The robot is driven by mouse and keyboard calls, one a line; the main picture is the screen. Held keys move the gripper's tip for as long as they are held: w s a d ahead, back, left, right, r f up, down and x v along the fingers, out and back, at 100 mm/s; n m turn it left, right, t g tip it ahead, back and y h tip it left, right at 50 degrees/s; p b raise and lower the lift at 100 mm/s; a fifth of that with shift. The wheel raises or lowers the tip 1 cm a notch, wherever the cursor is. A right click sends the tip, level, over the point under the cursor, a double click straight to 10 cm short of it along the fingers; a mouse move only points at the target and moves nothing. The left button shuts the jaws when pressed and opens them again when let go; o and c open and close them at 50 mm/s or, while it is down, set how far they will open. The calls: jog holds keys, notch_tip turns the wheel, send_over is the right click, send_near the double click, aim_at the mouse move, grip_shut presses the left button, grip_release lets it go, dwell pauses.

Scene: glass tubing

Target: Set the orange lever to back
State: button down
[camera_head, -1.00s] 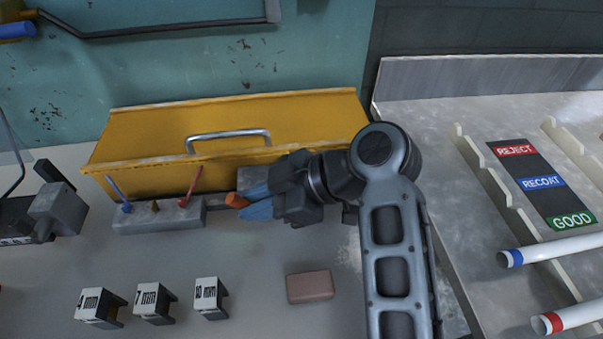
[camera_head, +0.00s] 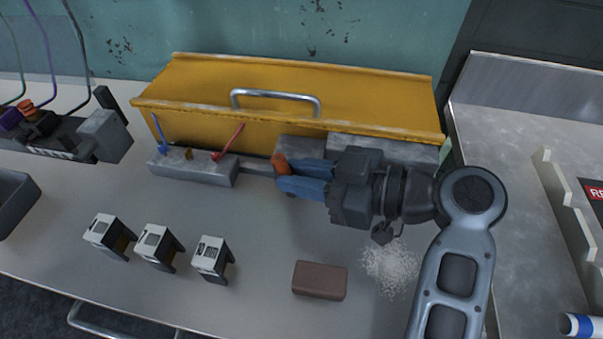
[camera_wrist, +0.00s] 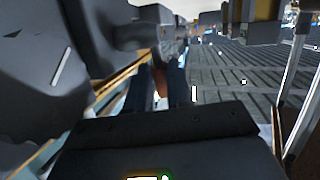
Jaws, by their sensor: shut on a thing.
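The orange lever (camera_head: 281,164) shows as a short orange handle at the tips of my gripper, right of the grey valve block (camera_head: 195,168). My gripper (camera_head: 284,175) has blue fingers, reaches in from the right, and is shut on the orange lever. In the wrist view the orange lever (camera_wrist: 160,80) shows between the two dark fingers (camera_wrist: 157,92). The lever's lower part and pivot are hidden by the fingers. A blue lever (camera_head: 160,132) and a red lever (camera_head: 229,141) rise from the grey block, apart from my gripper.
A yellow cabinet (camera_head: 370,90) with a metal handle (camera_head: 275,94) stands close behind the levers. Several white-faced blocks (camera_head: 157,246) and a brown block (camera_head: 320,280) sit on the bench in front. A grey ledge lies behind my gripper. Bench room is clear between levers and blocks.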

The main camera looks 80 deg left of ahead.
jog(key=c, duration=1)
grip_release()
jog(key=shift+r, duration=0.45)
jog(key=w+d+r, duration=0.1)
jog(key=d+r, duration=0.2)
jog(key=w+d+r+b, duration=0.1)
jog(key=d+r, duration=0.2)
jog(key=d, duration=0.1)
jog(key=w+d+r, duration=0.1)
jog(key=d+r, duration=0.3)
jog(key=shift+w+d, duration=0.1)
jog(key=shift+d, duration=0.05)
jog(key=shift+c, duration=0.2)
